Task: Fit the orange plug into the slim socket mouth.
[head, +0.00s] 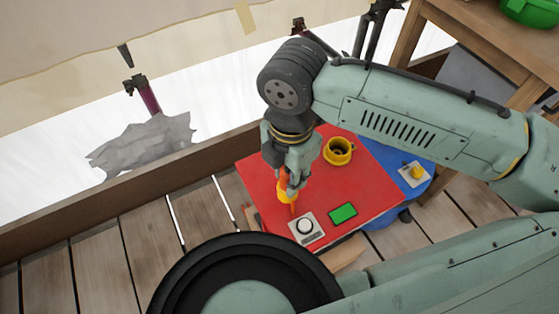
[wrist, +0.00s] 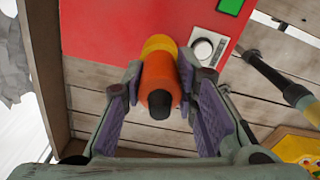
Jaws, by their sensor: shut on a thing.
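My gripper (head: 284,180) is shut on the orange plug, with a finger on each side. In the wrist view the plug (wrist: 158,78) shows a black near end, an orange body and a yellow far part. A yellow round socket (head: 338,157) with a dark mouth stands on the red top, behind and right of the plug. I cannot tell whether this is the slim socket.
The red top (head: 375,180) also carries a white dial on a grey plate (head: 306,228) and a green rectangle (head: 343,213). A blue surface at the right holds a grey plate with a yellow part (head: 415,172). A wooden ledge (head: 130,185) runs along the deck's left side.

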